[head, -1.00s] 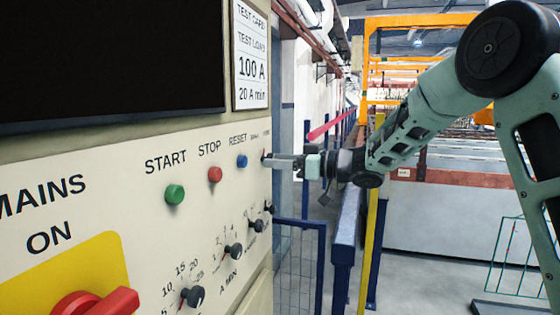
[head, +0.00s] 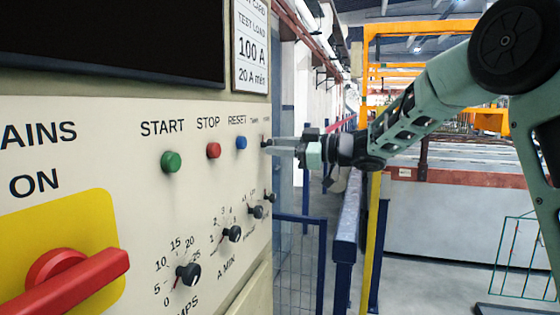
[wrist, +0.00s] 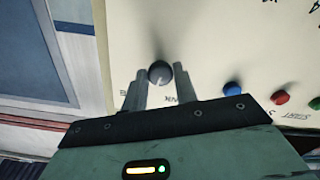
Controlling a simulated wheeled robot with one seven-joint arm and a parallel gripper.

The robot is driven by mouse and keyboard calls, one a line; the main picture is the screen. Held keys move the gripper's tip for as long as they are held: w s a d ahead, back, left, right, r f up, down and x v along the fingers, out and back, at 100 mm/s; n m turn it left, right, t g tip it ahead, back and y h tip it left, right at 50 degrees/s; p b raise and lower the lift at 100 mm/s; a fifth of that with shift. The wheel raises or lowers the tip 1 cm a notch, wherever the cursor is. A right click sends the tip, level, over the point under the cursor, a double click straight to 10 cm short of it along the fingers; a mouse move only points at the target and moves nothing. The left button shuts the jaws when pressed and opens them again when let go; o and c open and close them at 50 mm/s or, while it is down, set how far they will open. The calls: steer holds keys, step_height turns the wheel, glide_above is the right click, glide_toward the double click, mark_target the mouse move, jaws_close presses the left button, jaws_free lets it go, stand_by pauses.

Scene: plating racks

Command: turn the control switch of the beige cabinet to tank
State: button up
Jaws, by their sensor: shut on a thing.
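The beige cabinet (head: 120,200) fills the left of the head view. Its control switch (wrist: 159,71) is a small round dark knob with a pale pointer line in the wrist view. In the head view the switch (head: 264,142) is a tiny dark shape near the panel's right edge. My gripper (head: 274,144) is at the panel, its fingers pointing left at the switch. In the wrist view my gripper (wrist: 158,82) has one finger on each side of the knob, closed on it. The small lettering around the knob is partly hidden and too blurred to read fully.
Green START (head: 171,161), red STOP (head: 214,150) and blue RESET (head: 241,143) buttons sit left of the switch. Several black dials, including one dial (head: 188,274), lie below. A large red mains handle (head: 75,281) is lower left. A blue rail (head: 348,225) stands right of the cabinet.

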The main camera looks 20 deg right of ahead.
steer(key=n+b, duration=0.7)
steer(key=b, duration=0.1)
steer(key=shift+n, duration=0.3)
stand_by(0.3)
steer(key=o, duration=1)
steer(key=shift+c, duration=0.2)
steer(key=b+v, duration=0.4)
steer(key=v, duration=1.3)
steer(key=shift+d, duration=0.2)
